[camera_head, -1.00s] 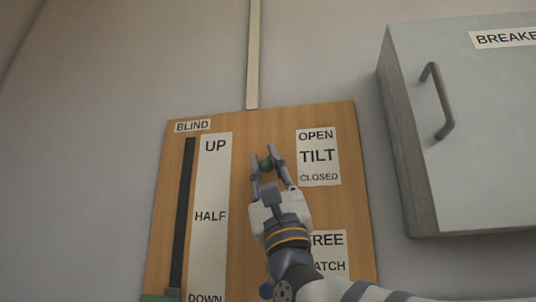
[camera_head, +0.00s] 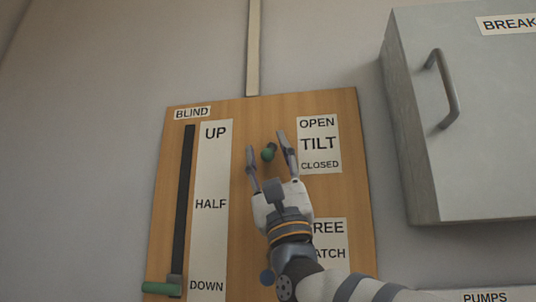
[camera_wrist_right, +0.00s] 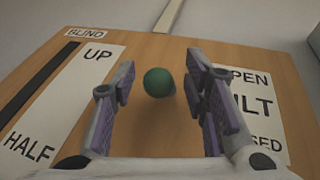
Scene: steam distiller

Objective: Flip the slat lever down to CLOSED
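The slat lever's green round knob (camera_head: 268,154) stands out from the wooden panel, left of the OPEN / TILT / CLOSED label (camera_head: 319,144). A small dark piece shows just above the knob; in the head view the knob is about level with the lower part of TILT. My right gripper (camera_head: 267,141) is open, with one finger on each side of the knob and gaps between. In the right wrist view the knob (camera_wrist_right: 158,82) sits between the spread fingers, apart from both. My left gripper is not in view.
A blind slider with a green handle (camera_head: 161,288) is at DOWN on the panel's left. A grey breaker box (camera_head: 470,120) juts out at right.

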